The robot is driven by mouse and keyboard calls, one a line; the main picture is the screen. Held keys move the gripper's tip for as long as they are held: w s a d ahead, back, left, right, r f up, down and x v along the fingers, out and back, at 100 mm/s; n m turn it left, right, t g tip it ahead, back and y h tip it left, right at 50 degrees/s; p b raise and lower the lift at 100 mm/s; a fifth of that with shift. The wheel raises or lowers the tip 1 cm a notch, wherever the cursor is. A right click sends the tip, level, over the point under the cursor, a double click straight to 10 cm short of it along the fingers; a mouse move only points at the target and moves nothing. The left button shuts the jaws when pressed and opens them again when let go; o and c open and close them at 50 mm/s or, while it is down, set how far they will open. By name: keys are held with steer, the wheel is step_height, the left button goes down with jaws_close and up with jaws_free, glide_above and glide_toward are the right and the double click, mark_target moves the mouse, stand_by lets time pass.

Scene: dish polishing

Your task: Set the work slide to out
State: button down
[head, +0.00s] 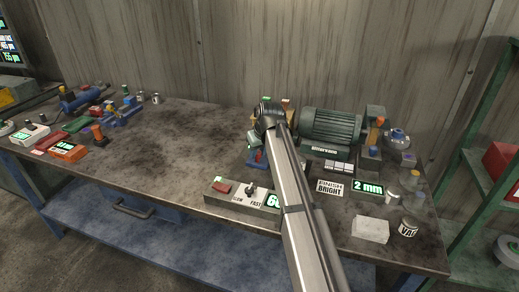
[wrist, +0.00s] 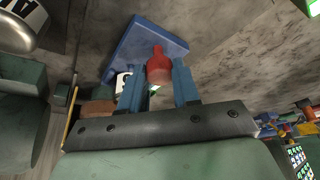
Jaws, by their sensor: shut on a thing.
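The work slide, a blue block (wrist: 125,48) with a red knob (wrist: 158,62), shows ahead of my gripper in the wrist view. My gripper (wrist: 159,80) has its two blue fingers on either side of the red knob and is shut on it. In the head view, the blue slide (head: 251,161) and its red knob (head: 259,156) show just left of my arm, in front of the green motor. A small white label with a dark mark (wrist: 123,83) is partly hidden behind the left finger, so I cannot read the slide's setting.
The green motor (head: 332,126) stands right of my arm. A control box (head: 222,198) with a slow/fast knob lies in front. A "FINISH BRIGHT" sign (head: 330,187), a "2 mm" display (head: 368,187), a white block (head: 370,229) and jars crowd the right. The bench's middle left is clear.

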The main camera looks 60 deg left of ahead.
steer(key=s+d, duration=0.7)
steer(key=shift+s+d, duration=0.1)
steer(key=c, duration=0.8)
jaws_free()
steer(key=v, duration=1.4)
steer(key=shift+f, duration=0.1)
